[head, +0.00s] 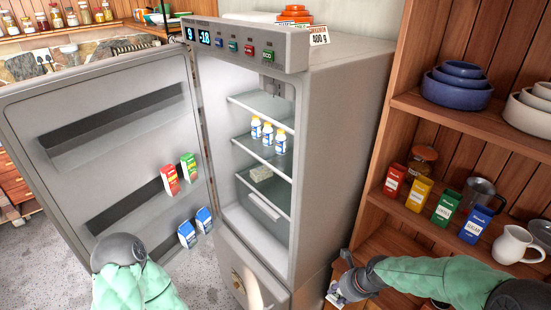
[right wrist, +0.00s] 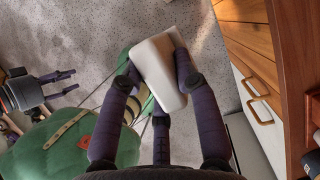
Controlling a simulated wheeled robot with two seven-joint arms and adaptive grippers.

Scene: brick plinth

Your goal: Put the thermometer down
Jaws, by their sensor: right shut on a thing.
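My right gripper (head: 346,284) is low beside the open fridge's right side, in front of the wooden shelf unit. It is shut on a small white block with rounded edges, which I take to be the thermometer (head: 335,294). In the right wrist view the thermometer (right wrist: 160,72) sits tilted between the fingers, above the speckled floor, and only plain white faces show. Any display on it cannot be read. My left gripper (right wrist: 62,83) shows in the right wrist view with its fingers apart and nothing between them. It is hidden in the head view.
The fridge (head: 335,140) stands open, with several white bottles (head: 268,134) inside. Its door (head: 90,110) swings left and holds cartons. The shelf unit (head: 455,110) at the right carries bowls, colored boxes, a metal mug and a white jug (head: 515,245). Wooden drawers (right wrist: 252,45) are near the right gripper.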

